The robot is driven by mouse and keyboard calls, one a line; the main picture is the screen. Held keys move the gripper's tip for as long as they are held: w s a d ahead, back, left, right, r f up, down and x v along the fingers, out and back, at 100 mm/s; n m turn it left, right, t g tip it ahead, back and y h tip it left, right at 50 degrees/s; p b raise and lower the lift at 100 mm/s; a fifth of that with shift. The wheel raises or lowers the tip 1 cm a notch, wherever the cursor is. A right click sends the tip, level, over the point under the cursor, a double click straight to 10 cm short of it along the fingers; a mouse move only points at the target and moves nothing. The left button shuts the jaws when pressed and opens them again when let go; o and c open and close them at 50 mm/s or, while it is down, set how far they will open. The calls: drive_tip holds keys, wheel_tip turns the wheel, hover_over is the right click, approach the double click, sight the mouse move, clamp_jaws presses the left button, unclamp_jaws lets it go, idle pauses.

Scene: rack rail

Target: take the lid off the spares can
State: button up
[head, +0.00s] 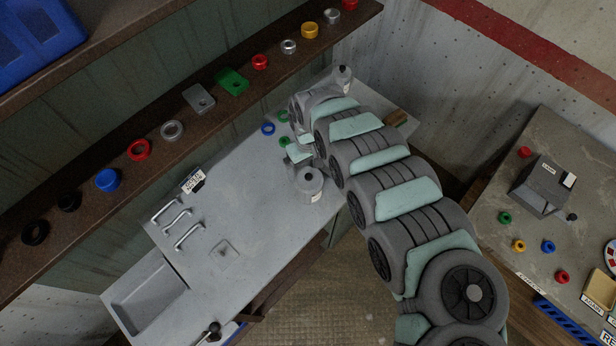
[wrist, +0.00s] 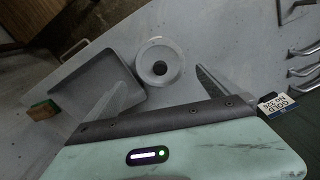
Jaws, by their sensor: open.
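A grey can with a lid and dark knob (head: 309,184) stands upright on the grey bench, with a pale label too small to read. In the wrist view a round lid with a dark central knob (wrist: 160,69) lies ahead between my finger sides, and looks seated. My gripper (head: 298,153) is just beyond the can in the head view, apart from the knob as far as I can tell. In the wrist view my gripper (wrist: 160,80) is open and empty; the right finger is clear, the left blends with a grey tray. A second labelled can (head: 342,78) stands at the bench's far end.
The grey tray (wrist: 85,92) lies beside the can in the wrist view, with a brown-green block (wrist: 42,110) past it. Handles (head: 178,219) and a small sign (head: 193,181) are on the left. Green and blue rings (head: 268,128) lie behind my gripper. The middle-left bench is clear.

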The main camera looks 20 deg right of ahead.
sight(308, 176)
drive_tip(key=shift+s+a+f+p, duration=0.15)
drive_tip(key=shift+f+p, duration=0.3)
drive_tip(key=shift+f, duration=2.4)
drive_tip(key=c, duration=1.2)
